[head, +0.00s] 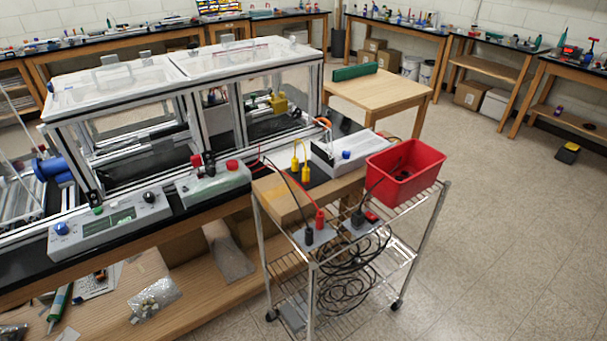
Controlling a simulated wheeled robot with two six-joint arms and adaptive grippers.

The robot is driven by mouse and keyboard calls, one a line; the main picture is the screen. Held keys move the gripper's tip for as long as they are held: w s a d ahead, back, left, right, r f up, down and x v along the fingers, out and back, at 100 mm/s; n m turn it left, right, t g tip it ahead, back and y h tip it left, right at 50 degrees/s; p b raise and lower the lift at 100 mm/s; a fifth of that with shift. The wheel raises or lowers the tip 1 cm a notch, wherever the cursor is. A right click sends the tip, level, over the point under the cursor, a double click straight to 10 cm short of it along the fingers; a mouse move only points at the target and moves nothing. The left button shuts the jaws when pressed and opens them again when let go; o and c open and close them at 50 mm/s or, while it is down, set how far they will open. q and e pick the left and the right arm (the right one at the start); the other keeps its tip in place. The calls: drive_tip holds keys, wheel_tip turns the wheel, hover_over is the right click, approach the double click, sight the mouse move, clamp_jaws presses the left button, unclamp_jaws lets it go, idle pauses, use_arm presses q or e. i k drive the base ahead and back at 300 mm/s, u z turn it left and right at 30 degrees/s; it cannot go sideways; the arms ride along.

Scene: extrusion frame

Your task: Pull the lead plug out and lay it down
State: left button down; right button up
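Several lead plugs show on and around the wire cart. A red plug (320,218) and a black plug (308,236) stand upright at a grey plate (318,248) on the cart's near corner. Another black plug (358,217) stands at a second grey piece to the right. Two yellow plugs (306,171) stand farther back beside a white box (345,152). Thin black and red leads run among them. I cannot tell which plug the task means, or how deep any plug sits. Neither of my grippers is in view.
A red bin (405,172) sits on the cart's right side, and coiled black cable (350,275) lies on its lower shelf. Instrument boxes (110,226) line the bench edge at left, before a framed enclosure (180,85).

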sight(305, 169)
drive_tip(key=z, duration=0.05)
drive_tip(key=k, duration=0.7)
drive_tip(key=z, duration=0.55)
drive_tip(key=i, duration=1.15)
drive_tip(key=u, duration=0.35)
